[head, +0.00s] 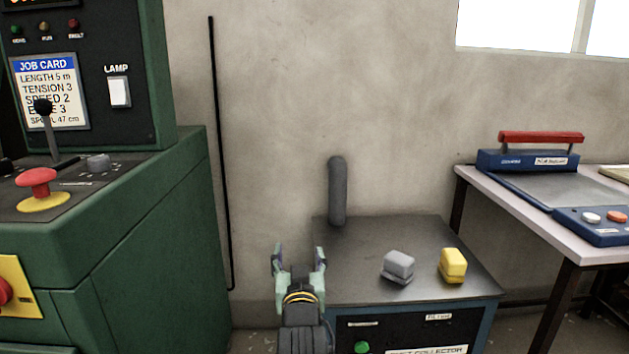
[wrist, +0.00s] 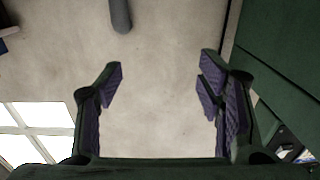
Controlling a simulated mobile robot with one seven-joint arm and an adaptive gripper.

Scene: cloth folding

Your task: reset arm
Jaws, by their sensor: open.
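My gripper (head: 298,258) is open and empty. It stands in front of the left edge of a low dark cabinet with a metal top (head: 350,275). In the wrist view, my gripper (wrist: 160,88) shows its two purple-padded fingers wide apart, with only bare wall between them. No cloth shows in either view. My arm below the wrist is cut off by the bottom of the head view.
A green machine (head: 150,240) with a red button (head: 36,182) and a lever stands at left. The cabinet bears a grey pipe (head: 338,190), a grey block (head: 398,266) and a yellow block (head: 453,265). A table (head: 530,215) at right holds a blue device with a red bar (head: 540,137).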

